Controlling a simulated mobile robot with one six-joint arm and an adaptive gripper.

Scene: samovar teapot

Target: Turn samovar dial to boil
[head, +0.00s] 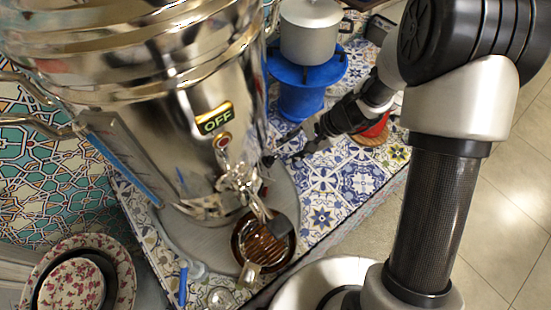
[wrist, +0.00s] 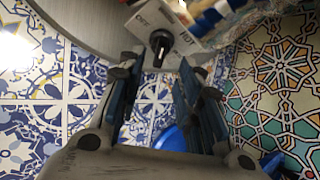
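The samovar (head: 150,100) is a large shiny silver urn with a lit yellow "OFF" sign (head: 215,119), a red light below it and a tap (head: 240,180). The dial (wrist: 160,45) is a black knob on a pale labelled plate (wrist: 190,48) in the wrist view; one label seems to read "OFF", the others are hard to read. The dial is not visible in the head view. My gripper (wrist: 157,72) is open and empty, its two blue-lined fingers apart, with the dial between and just beyond their tips. In the head view my gripper (head: 284,151) is beside the samovar's right side.
A blue stove (head: 300,97) with a grey pot (head: 310,35) stands behind my gripper. A brown saucer (head: 242,262) sits below the tap. Flowered dishes (head: 75,287) are at lower left. Patterned tiles cover the counter (head: 325,195), whose edge runs along the right.

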